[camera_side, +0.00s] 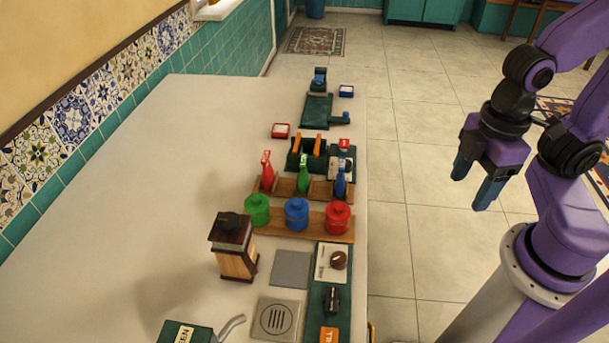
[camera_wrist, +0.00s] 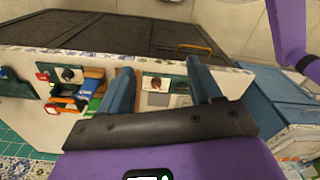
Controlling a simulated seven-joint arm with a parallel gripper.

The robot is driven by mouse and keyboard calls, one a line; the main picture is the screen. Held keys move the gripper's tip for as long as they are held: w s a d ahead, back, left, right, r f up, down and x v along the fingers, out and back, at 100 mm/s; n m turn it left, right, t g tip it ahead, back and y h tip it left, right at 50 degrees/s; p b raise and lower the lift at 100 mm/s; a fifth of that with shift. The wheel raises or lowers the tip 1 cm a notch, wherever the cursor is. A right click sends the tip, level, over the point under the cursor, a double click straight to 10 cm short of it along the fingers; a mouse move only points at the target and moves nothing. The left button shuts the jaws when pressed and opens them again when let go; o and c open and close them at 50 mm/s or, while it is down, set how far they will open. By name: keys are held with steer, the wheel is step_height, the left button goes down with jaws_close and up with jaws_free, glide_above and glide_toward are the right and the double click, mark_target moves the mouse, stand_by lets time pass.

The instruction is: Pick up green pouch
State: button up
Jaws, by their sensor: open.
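A rounded green item (camera_side: 257,210) with a narrow top, most like the green pouch, stands at the left end of a wooden board (camera_side: 275,234) on the counter. A similar blue one (camera_side: 297,213) and a red one (camera_side: 338,217) stand to its right on the board. My gripper (camera_side: 473,184) is open and empty, off the counter to the right and well apart from the green pouch. In the wrist view its two blue fingers (camera_wrist: 163,85) are spread. Small coloured items show left of them there, too small to tell which is the pouch.
Behind the board stands a wooden rack (camera_side: 285,188) with red, green and blue upright items. A wooden box with a black knob (camera_side: 233,246) stands front-left of the pouch. A grey square plate (camera_side: 291,270) and a metal grate (camera_side: 276,319) lie nearer. The counter's left side (camera_side: 150,200) is clear.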

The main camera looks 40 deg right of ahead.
steer(key=c, duration=0.5)
steer(key=n, duration=1.4)
glide_above(304, 159)
steer(key=f, duration=1.2)
steer(key=shift+d+f, duration=0.3)
steer(key=shift+f, duration=0.1)
steer(key=shift+a+f, duration=0.2)
steer(key=shift+f, duration=1.35)
steer(key=shift+a+f, duration=0.2)
steer(key=shift+f, duration=1.35)
